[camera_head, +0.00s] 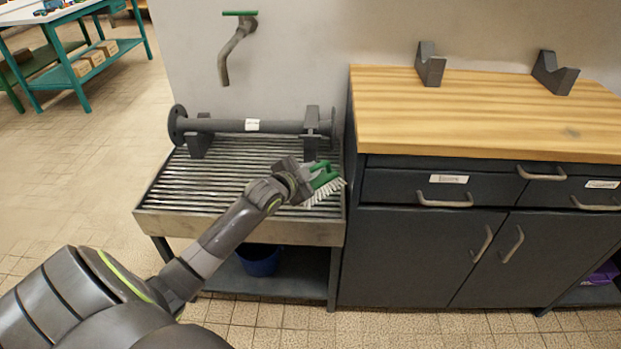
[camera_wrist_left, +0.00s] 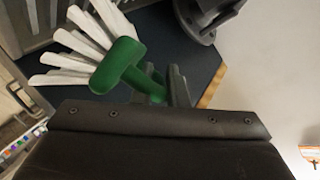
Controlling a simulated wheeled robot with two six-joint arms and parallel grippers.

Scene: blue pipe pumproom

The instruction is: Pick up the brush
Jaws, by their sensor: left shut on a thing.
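The brush (camera_head: 326,180) has a green body and white bristles. It shows at the right part of the slatted rack (camera_head: 185,187) in the head view, with the bristles toward the lower right. My left gripper (camera_head: 308,174) is shut on the brush. In the left wrist view the brush's green handle (camera_wrist_left: 122,66) sits at the fingers of my left gripper (camera_wrist_left: 172,88), with white bristles fanned out to the upper left. I cannot tell whether the brush touches the slats. My right gripper is in neither view.
A grey flanged pipe (camera_head: 250,127) lies on supports at the rack's back. A wall tap (camera_head: 236,48) hangs above. A dark cabinet with a wooden top (camera_head: 480,115) stands close on the right. A blue bucket (camera_head: 259,262) is under the rack.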

